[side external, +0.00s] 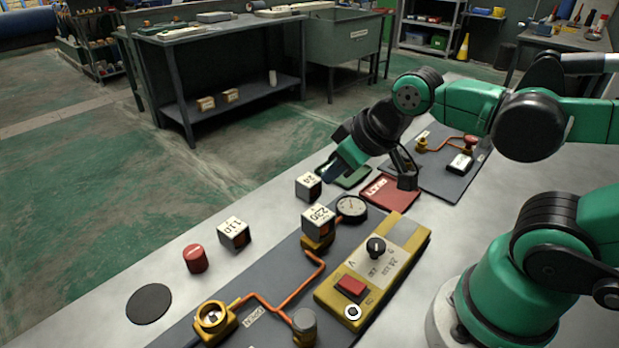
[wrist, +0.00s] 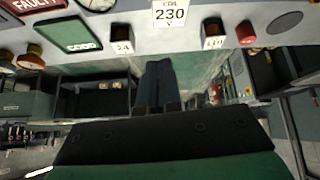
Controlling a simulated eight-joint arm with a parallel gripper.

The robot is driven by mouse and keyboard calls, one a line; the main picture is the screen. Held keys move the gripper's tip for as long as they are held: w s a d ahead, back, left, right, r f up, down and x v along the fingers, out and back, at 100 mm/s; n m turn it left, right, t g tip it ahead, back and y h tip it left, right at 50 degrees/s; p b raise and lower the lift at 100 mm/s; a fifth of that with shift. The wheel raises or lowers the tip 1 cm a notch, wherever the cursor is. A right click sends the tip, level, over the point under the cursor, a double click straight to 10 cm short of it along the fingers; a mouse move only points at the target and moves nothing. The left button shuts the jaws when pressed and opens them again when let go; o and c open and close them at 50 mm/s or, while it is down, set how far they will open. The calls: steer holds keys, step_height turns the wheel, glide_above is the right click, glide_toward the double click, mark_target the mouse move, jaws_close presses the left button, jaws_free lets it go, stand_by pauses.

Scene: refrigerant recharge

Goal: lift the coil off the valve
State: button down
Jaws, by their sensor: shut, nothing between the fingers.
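The coil marked 230 (side external: 319,220) is a small white-topped block seated on the brass valve (side external: 317,243) of the copper line, by the pressure gauge. In the wrist view the 230 coil (wrist: 170,13) is at the top edge, and the valve under it is hidden. My gripper (side external: 333,173) hangs above the table's far edge, beyond the 230 coil and apart from it. In the wrist view its dark fingers (wrist: 158,82) are together with nothing between them.
Loose coils marked 24 (side external: 308,187) and 110 (side external: 234,233) stand nearby. A red cap (side external: 195,258), black disc (side external: 149,304), gauge (side external: 352,208), green GOOD tray (wrist: 68,34), red FAULTY tray (side external: 390,194) and yellow control box (side external: 374,268) surround the line.

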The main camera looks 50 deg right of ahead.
steer(key=shift+w+d+r+m+t, duration=0.2)
steer(key=shift+d+m+t, duration=0.1)
steer(key=shift+m, duration=0.3)
steer(key=shift+c, duration=0.8)
jaws_free()
steer(key=shift+a, duration=0.1)
